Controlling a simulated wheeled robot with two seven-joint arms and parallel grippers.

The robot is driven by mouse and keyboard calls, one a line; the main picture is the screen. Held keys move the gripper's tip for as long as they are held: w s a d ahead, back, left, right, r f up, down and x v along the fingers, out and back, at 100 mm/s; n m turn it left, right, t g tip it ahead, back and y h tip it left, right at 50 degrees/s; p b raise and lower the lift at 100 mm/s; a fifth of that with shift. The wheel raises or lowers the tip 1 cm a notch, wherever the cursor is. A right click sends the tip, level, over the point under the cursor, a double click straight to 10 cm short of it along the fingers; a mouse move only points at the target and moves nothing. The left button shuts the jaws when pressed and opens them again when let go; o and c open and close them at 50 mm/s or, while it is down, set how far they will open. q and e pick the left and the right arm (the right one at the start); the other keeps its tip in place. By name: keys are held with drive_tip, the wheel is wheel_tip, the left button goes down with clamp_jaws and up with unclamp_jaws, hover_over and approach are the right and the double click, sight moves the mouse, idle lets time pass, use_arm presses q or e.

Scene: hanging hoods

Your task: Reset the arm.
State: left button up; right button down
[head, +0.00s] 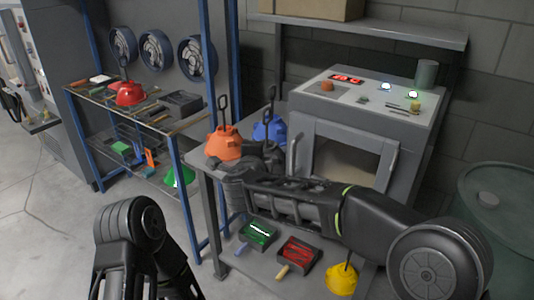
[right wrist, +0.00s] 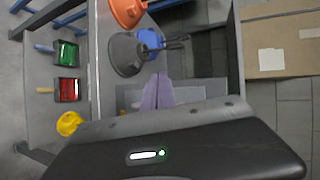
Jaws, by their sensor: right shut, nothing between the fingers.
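My right arm (head: 300,200) reaches in from the right across the bench in the head view. Its gripper shows in the right wrist view (right wrist: 158,92), with its fingers together and empty. A grey hood (right wrist: 126,55) sits close to the fingertips, apart from them. A blue hood (head: 268,129) and an orange hood (head: 224,145) stand on the bench with black hooks upright. The blue one (right wrist: 150,40) and orange one (right wrist: 127,12) also show in the right wrist view. My left arm (head: 132,235) shows at lower left; its gripper is out of frame.
A grey machine (head: 310,118) with an open front stands behind the arm. A lower shelf holds a green tray (head: 257,236), a red tray (head: 298,255) and a yellow hood (head: 342,279). A rack at left holds a red hood (head: 129,94). Floor at left is clear.

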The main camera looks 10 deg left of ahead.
drive_tip(key=shift+s+a+r, duration=0.1)
drive_tip(key=shift+s+a, duration=0.05)
drive_tip(key=shift+s, duration=0.2)
drive_tip(key=s+d+f+n+g, duration=0.25)
drive_tip(key=d+f, duration=0.25)
drive_tip(key=f, duration=0.5)
drive_tip(key=s+d+f+n+g+y, duration=0.1)
drive_tip(key=s+d+f+n, duration=0.2)
drive_tip(key=f, duration=0.7)
drive_tip(key=s+d+f+n+g, duration=0.1)
drive_tip(key=d+f+n+g, duration=0.15)
drive_tip(key=d+f, duration=0.55)
drive_tip(key=s+d+f+n+g, duration=0.2)
drive_tip(key=s+d+f+n, duration=0.1)
drive_tip(key=s+f, duration=0.7)
drive_tip(key=s+d+f+n+g, duration=0.1)
drive_tip(key=s+f+g, duration=0.1)
drive_tip(key=s, duration=0.5)
drive_tip(key=s+d+f+n+g+y, duration=0.1)
drive_tip(key=s+f+g, duration=0.1)
drive_tip(key=s, duration=0.6)
drive_tip(key=s+d+f+n+g, duration=0.2)
drive_tip(key=s+f, duration=0.2)
drive_tip(key=s, duration=0.4)
drive_tip(key=shift+f+y, duration=0.3)
drive_tip(key=shift+f, duration=0.05)
drive_tip(key=shift+d, duration=0.1)
